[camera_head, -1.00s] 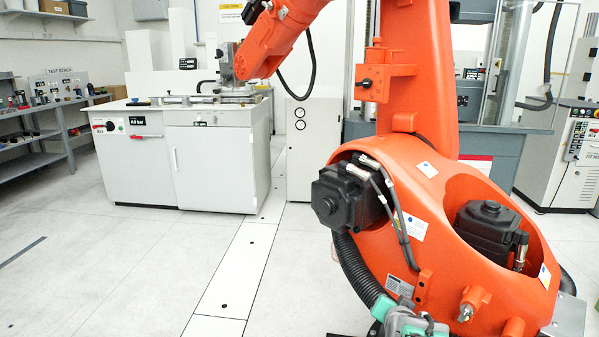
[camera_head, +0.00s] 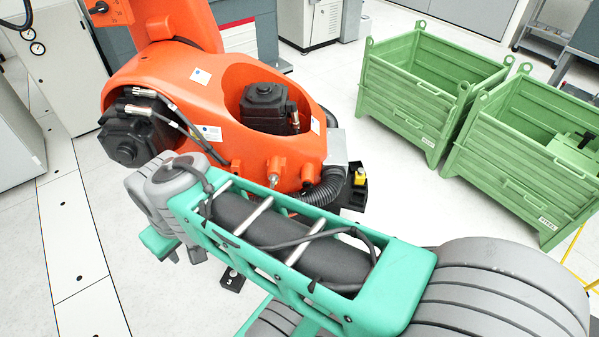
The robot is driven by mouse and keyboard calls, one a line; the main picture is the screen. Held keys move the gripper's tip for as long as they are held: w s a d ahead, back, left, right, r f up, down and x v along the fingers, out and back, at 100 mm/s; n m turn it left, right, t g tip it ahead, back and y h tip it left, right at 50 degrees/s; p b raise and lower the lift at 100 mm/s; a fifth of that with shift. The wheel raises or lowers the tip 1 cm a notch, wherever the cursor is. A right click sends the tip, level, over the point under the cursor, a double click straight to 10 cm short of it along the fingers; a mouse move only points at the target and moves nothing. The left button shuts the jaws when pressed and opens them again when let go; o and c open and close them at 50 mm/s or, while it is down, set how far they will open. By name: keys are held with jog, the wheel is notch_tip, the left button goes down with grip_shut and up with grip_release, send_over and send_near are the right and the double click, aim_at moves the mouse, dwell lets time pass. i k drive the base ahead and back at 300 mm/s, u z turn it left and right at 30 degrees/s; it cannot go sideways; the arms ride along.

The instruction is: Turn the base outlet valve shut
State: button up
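The orange industrial robot's base (camera_head: 165,72) stands at the upper left. A small metallic fitting (camera_head: 273,178) sticks out of its lower front edge between orange stubs. I cannot tell whether this is the base outlet valve, and no handle is clear on it. A black ribbed hose (camera_head: 327,188) curves around the base's right side. My teal and grey arm crosses in front of the base and hides part of its lower side. My gripper's fingers do not show; the arm's visible far end is a grey joint just left of the base.
Two green steel crates, one nearer (camera_head: 520,150) and one farther (camera_head: 420,95), stand at the right. A small black box with a yellow top (camera_head: 358,184) sits beside the base. Grey cabinets (camera_head: 20,125) stand at the left. Pale floor between base and crates is clear.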

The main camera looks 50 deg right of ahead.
aim_at(273, 178)
jog(key=z, duration=1.75)
